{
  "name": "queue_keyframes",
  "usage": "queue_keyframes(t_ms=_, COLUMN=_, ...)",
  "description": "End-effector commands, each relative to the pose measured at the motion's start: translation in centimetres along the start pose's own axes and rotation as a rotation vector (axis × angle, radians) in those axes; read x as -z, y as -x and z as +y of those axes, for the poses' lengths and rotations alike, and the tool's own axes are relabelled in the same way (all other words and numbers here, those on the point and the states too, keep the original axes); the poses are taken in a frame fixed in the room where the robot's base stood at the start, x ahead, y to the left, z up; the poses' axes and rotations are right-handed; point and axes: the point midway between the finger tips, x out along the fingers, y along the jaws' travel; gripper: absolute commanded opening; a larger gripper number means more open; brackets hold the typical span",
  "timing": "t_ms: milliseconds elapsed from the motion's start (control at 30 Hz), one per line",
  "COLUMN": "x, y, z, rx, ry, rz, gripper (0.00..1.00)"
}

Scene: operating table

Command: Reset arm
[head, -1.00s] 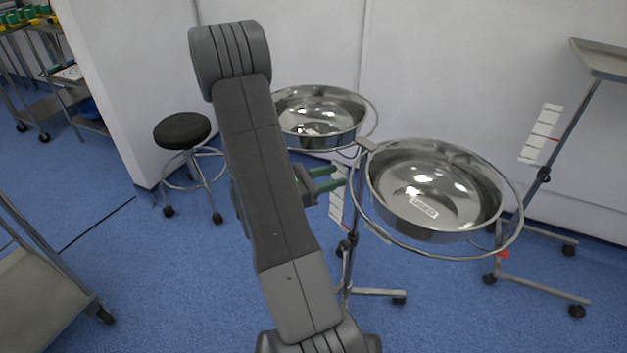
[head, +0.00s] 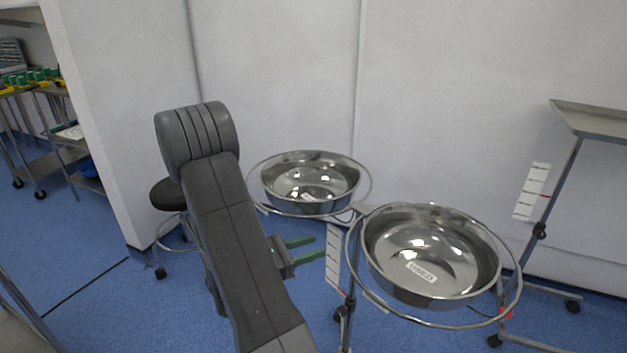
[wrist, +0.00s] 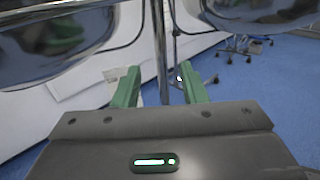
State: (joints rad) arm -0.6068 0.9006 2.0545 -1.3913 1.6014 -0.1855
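My gripper (head: 309,248) shows in the head view to the right of my dark grey arm, with its two green fingers pointing right. In the wrist view the green fingers (wrist: 158,88) stand apart with nothing between them but the view of a stand pole behind. The gripper is open and empty. It is left of the labelled steel basin (head: 432,255) and below the second steel basin (head: 310,180) in the head view. Part of my arm's lower end is cut off by the picture edge.
The basins sit in wire rings on a wheeled pole stand (head: 350,300). A tray stand (head: 590,120) is at the right. A black stool (head: 167,195) is partly behind my arm. Shelved carts (head: 60,150) stand far left. Blue floor (head: 110,310) is open at lower left.

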Motion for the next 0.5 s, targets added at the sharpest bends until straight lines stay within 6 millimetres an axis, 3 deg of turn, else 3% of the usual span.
queue_keyframes(t_ms=167, x=0.0, y=-0.8, z=0.0, rx=0.003, ry=0.000, rz=0.000, gripper=0.39)
queue_keyframes(t_ms=500, x=0.0, y=-5.1, z=-0.1, rx=0.005, ry=-0.001, rz=-0.001, gripper=0.39)
